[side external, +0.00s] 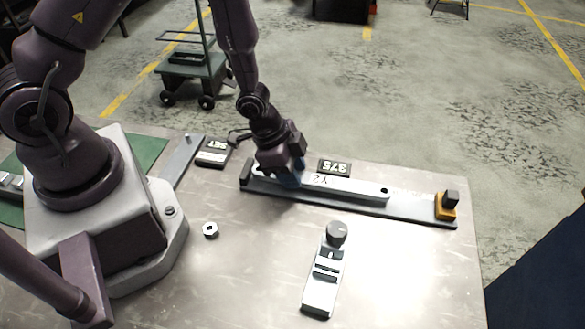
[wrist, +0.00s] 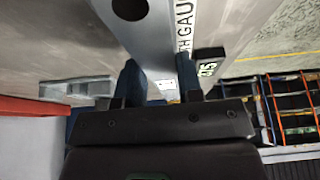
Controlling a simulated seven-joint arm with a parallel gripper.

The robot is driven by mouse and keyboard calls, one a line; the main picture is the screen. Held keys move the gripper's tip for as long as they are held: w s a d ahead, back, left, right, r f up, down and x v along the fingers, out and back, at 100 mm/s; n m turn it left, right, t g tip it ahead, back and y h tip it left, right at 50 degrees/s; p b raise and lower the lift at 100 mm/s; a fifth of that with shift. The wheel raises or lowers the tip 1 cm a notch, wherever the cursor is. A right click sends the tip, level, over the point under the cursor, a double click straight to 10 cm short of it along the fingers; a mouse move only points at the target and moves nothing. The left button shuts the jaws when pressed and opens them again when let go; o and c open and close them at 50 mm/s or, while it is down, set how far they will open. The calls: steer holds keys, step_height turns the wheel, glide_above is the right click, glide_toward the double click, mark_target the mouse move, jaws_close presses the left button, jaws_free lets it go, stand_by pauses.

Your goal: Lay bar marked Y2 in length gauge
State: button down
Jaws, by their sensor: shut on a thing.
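The bar marked Y2 (side external: 345,185) is a pale metal strip with a dark hole near its right end. My gripper (side external: 290,178), with blue fingertips, is shut on it near its left end. In the wrist view the bar (wrist: 150,45) passes between the two fingers of my gripper (wrist: 158,78). The length gauge (side external: 415,211) is a long dark grey base with a dark stop at its left end and an orange block with a black knob at its right. The bar lies along and over the gauge, short of the orange block. I cannot tell whether it touches the base.
A black number plate (side external: 334,167) stands behind the gauge, and another plate (side external: 213,152) lies to the left. A device with a round knob (side external: 324,270) lies in front. A small nut (side external: 210,230) sits left of it. Bare bench lies between them.

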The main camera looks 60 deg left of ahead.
steer(key=shift+f, duration=0.45)
stand_by(0.5)
steer(key=c, duration=0.7)
jaws_free()
steer(key=shift+r, duration=3)
